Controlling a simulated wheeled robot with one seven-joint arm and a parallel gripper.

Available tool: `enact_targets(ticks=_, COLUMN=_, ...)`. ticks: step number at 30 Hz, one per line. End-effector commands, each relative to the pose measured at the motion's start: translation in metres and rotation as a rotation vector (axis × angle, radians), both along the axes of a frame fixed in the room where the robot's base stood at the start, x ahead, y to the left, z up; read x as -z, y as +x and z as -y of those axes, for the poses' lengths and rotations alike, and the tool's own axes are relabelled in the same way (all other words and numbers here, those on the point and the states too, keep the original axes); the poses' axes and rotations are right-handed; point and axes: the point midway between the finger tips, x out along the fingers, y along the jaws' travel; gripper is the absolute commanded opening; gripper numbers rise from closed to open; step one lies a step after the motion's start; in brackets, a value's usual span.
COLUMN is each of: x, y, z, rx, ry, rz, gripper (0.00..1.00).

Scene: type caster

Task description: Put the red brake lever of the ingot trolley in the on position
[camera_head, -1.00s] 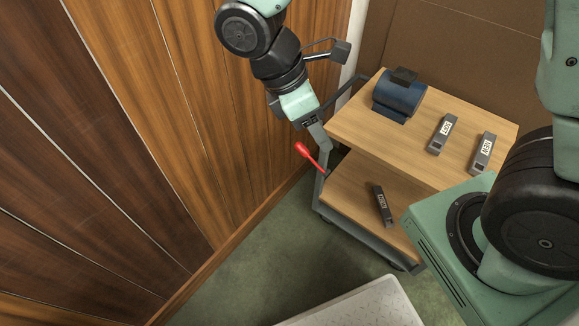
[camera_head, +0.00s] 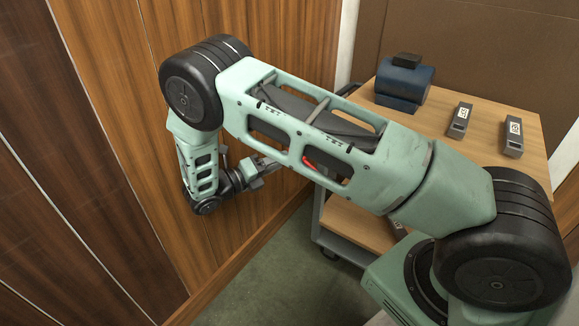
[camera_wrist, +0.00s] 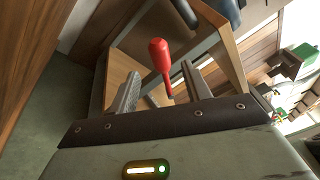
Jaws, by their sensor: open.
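The red brake lever (camera_head: 308,163) is at the left end of the wooden-shelved trolley (camera_head: 490,103). In the head view only a bit of red shows through an opening in my arm link. In the wrist view the lever's red handle (camera_wrist: 160,58) stands near upright in the picture, its thick end up. My gripper (camera_head: 270,167) is left of the lever, low beside the wood wall. In the wrist view my gripper (camera_wrist: 161,76) is open, with one finger on each side of the handle's line. Touching is not visible; how far the handle reaches between the fingers is unclear.
A blue machine (camera_head: 403,82) and two grey labelled ingots (camera_head: 460,120) (camera_head: 513,136) rest on the top shelf. The wood-panelled wall (camera_head: 110,120) runs close along the left of my gripper. Green floor (camera_head: 265,270) is clear between wall and trolley.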

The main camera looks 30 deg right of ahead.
Motion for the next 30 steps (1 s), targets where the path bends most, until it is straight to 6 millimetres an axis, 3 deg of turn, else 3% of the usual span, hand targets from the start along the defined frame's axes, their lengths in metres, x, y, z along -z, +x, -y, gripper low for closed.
enact_targets(ticks=15, x=0.001, y=0.001, z=0.066, rx=0.001, ry=-0.002, rz=-0.001, gripper=0.48)
enact_targets(ticks=26, x=-0.001, y=0.002, z=0.074, rx=0.0, ry=-0.001, rz=0.0, gripper=0.48)
enact_targets(ticks=27, x=-0.001, y=0.002, z=0.074, rx=0.0, ry=-0.001, rz=0.0, gripper=0.46)
enact_targets(ticks=30, x=-0.001, y=0.002, z=0.074, rx=0.0, ry=-0.001, rz=0.0, gripper=0.18)
